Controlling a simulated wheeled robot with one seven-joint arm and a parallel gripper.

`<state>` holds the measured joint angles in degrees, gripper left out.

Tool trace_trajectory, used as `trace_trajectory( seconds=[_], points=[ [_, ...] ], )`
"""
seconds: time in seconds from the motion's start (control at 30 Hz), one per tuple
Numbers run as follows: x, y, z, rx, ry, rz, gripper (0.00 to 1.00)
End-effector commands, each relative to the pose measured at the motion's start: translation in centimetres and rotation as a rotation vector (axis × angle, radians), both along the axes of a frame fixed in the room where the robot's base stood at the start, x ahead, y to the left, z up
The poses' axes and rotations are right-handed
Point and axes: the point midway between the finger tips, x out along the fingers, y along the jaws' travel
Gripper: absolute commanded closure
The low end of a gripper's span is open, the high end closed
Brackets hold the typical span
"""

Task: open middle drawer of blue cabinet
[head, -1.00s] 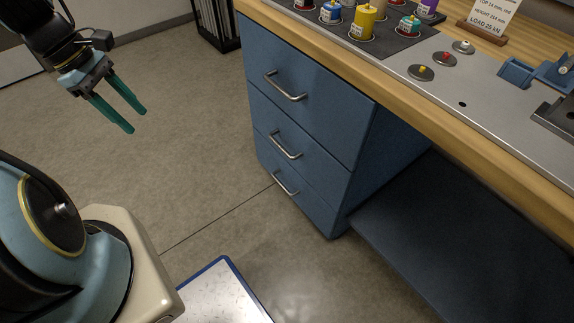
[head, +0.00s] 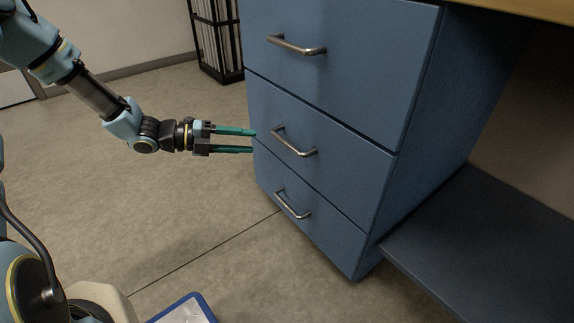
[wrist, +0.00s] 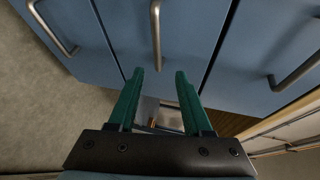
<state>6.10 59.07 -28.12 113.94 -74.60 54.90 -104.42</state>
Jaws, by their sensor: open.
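The blue cabinet (head: 415,110) has three stacked drawers, all shut in the head view. The middle drawer (head: 350,150) has a silver bar handle (head: 293,143). My gripper (head: 254,141) is open and empty, its two green fingers pointing toward the left edge of the middle drawer, short of the handle in the picture. In the wrist view the middle handle (wrist: 156,35) stands just beyond and between my green fingertips (wrist: 159,75). The fingers do not appear to enclose it.
The top drawer handle (head: 297,46) and bottom drawer handle (head: 292,205) sit above and below. A dark low shelf (head: 490,240) extends right of the cabinet. A black rack (head: 217,40) stands behind. A blue-edged panel (head: 185,309) lies on the floor, which is otherwise clear before the drawers.

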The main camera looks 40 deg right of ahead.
Motion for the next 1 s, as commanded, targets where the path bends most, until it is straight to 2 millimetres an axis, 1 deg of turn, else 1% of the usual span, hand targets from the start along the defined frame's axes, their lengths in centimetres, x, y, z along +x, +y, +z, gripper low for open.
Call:
trace_trajectory(
  seconds=[0.03, 0.1, 0.27, 0.37, 0.6, 0.8, 1.0],
  points=[
    [0.2, -0.5, -1.3, -0.004, 0.043, 0.021, 0.50],
    [0.3, -1.0, -1.6, -0.004, 0.085, 0.040, 0.50],
    [0.1, -2.1, -1.9, -0.006, 0.119, 0.054, 0.50],
    [-0.6, -3.3, -2.1, -0.006, 0.118, 0.052, 0.50],
    [-2.5, -7.3, -3.1, -0.005, 0.115, 0.051, 0.50],
    [-3.8, -9.8, -3.5, -0.004, 0.114, 0.051, 0.50],
    [-4.2, -10.8, -3.5, -0.005, 0.114, 0.053, 0.50]
  ],
)
